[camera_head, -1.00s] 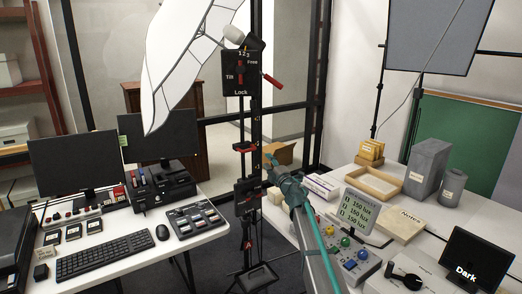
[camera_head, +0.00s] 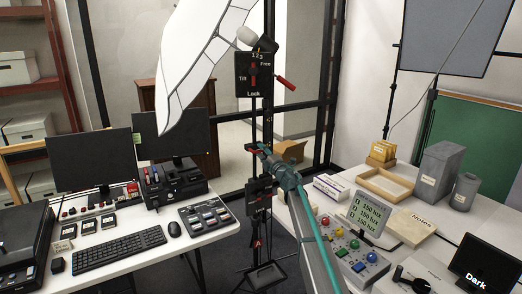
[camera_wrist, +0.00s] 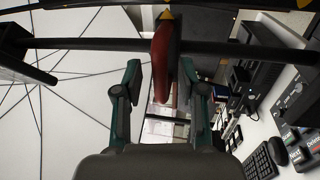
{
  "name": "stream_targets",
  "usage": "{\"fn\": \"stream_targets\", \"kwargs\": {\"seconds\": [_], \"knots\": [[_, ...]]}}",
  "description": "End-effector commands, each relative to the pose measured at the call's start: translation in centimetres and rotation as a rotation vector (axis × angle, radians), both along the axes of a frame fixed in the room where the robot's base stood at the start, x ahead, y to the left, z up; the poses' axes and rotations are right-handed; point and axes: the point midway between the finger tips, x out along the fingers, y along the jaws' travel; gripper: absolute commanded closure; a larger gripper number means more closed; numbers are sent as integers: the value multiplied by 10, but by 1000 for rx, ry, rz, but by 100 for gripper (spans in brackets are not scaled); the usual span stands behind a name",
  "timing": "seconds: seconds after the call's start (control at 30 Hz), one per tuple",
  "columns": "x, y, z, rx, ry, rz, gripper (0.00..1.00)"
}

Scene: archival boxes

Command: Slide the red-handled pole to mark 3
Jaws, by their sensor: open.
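The black pole stand (camera_head: 267,128) rises in the middle of the head view. Its black plate (camera_head: 254,78) bears the marks 1 2 3, Free, Tilt and Lock. A red handle (camera_head: 285,83) sticks out at the plate's right. My gripper (camera_head: 262,150) is at the stand below the plate and covers part of it. In the wrist view, my gripper (camera_wrist: 160,85) is open. A red handle (camera_wrist: 162,55) on a dark horizontal-looking bar (camera_wrist: 90,44) shows between and just beyond the fingertips. I cannot tell whether the fingers touch it.
A white umbrella-like panel (camera_head: 200,55) hangs left of the stand. A left desk (camera_head: 160,258) holds monitors, a keyboard (camera_head: 120,249) and control boxes. A right table (camera_head: 418,190) holds a lux display (camera_head: 369,214), a button panel (camera_head: 350,250) and grey containers.

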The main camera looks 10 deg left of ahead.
Motion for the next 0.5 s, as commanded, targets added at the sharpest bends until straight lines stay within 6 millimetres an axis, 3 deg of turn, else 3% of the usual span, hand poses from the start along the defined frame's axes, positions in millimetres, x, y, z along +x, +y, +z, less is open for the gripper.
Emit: {"fn": "stream_targets", "kwargs": {"seconds": [0.37,0.5], "knots": [[7,5,1,-1,0,-1,60],[7,5,1,-1,0,-1,81]]}}
